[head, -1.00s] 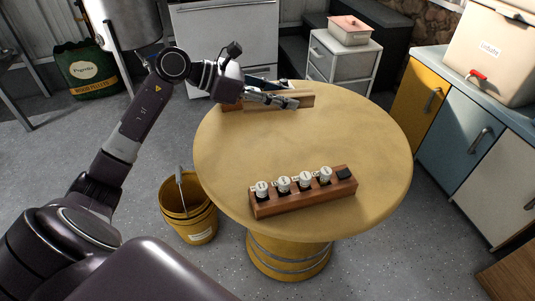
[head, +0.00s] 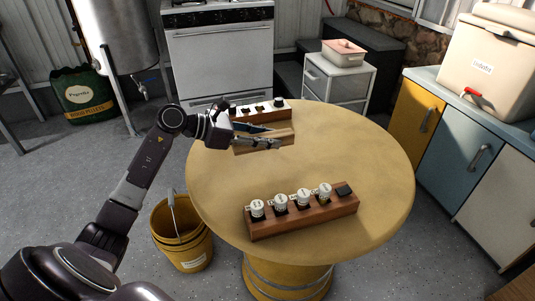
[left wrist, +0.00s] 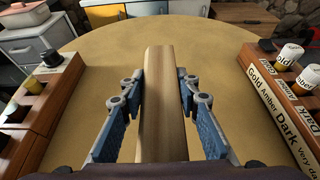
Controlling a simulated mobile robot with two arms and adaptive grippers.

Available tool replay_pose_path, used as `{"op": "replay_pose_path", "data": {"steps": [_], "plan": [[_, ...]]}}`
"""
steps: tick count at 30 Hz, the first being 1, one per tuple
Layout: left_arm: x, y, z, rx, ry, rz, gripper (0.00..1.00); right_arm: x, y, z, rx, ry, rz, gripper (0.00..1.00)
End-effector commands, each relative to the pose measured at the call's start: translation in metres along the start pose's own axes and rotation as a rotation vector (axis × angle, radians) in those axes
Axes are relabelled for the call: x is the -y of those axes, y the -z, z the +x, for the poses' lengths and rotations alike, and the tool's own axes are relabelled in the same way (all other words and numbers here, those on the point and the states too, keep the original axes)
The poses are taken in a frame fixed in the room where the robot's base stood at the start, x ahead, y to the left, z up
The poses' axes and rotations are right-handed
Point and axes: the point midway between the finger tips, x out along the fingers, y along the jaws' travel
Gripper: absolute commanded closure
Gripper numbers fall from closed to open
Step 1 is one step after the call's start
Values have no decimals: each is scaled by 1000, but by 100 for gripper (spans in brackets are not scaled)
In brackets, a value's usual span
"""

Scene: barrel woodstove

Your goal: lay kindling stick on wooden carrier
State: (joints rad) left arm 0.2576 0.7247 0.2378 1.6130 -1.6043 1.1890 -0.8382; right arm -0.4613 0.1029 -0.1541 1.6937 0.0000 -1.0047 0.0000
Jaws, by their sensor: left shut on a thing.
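A pale kindling stick (left wrist: 161,105) lies lengthwise between the two blue-padded fingers of my left gripper (left wrist: 160,120), which is shut on it. In the head view, the stick (head: 286,132) is near the back left of the round table, and my left gripper (head: 268,142) comes over it from the left. One long wooden carrier (head: 300,219) stands near the table's front, with several white labelled jars and a dark block at its right end. A second wooden carrier (head: 270,118) stands behind the stick, with a pale slotted top and a dark-capped piece. My right gripper is not in view.
The round table (head: 360,170) is clear in its middle and right. A yellow bucket (head: 183,238) stands on the floor left of it. Counter cabinets (head: 468,145) stand to the right, and a white stove (head: 222,60) is behind.

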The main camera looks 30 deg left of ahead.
Motion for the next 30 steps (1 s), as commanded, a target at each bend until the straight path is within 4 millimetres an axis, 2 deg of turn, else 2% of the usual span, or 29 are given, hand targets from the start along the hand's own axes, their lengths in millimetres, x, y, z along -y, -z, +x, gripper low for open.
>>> {"op": "replay_pose_path", "data": {"steps": [7,14,28,29,30], "plan": [[0,18,7,1,0,-2,95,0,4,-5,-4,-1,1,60],[0,47,20,2,0,-1,95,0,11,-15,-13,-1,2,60],[0,50,21,1,0,2,95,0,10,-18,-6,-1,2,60],[0,50,21,0,0,1,69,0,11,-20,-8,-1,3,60],[0,50,21,0,0,1,65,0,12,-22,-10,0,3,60]]}}
